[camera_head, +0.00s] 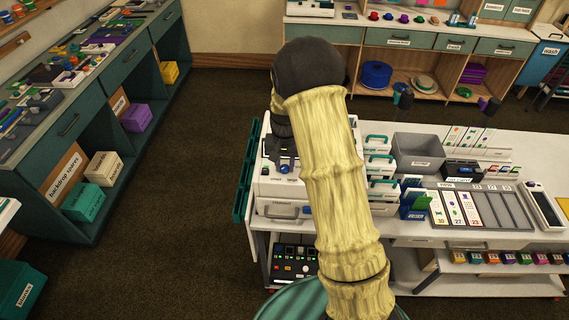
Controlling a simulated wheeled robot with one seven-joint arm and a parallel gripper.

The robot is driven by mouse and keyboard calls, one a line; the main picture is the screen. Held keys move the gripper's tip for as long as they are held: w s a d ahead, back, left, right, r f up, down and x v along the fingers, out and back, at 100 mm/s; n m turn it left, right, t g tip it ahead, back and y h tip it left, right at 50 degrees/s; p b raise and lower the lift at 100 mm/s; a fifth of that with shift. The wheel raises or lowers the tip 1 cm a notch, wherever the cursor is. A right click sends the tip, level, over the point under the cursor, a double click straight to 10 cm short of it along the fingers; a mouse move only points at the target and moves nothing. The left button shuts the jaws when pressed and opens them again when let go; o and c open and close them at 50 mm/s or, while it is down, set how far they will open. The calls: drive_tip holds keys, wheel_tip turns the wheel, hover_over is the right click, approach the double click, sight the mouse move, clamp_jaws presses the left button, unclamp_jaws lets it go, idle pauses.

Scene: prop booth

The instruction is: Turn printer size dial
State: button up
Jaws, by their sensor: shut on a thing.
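The printer (273,186) is a white box at the left end of the white counter, with its right part hidden behind my arm. A small blue dial (284,169) shows on its top. My dark gripper (282,160) points down at the printer from behind my arm and is shut on the dial. The fingertips are small and partly hidden, so the exact grip and the dial's markings cannot be read.
Right of my arm are white drawers with green handles (380,162), a grey bin (417,155) and a card tray (500,208). A green panel (246,172) hangs at the counter's left side. Dark carpet (180,230) lies open to the left.

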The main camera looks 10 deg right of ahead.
sight(285, 167)
drive_tip(key=o, duration=1)
wheel_tip(285, 167, up, 18)
drive_tip(key=b, duration=0.3)
drive_tip(key=shift+f, duration=0.25)
drive_tip(key=s+f+n+t, duration=0.1)
drive_tip(key=s+f, duration=0.3)
drive_tip(key=s, duration=0.6)
drive_tip(key=s+f+n+t, duration=0.1)
drive_tip(key=s+f, duration=0.4)
drive_tip(key=s, duration=0.6)
drive_tip(key=shift+s+n+t, duration=0.2)
drive_tip(key=shift+n+t, duration=0.1)
drive_tip(key=shift+n, duration=0.6)
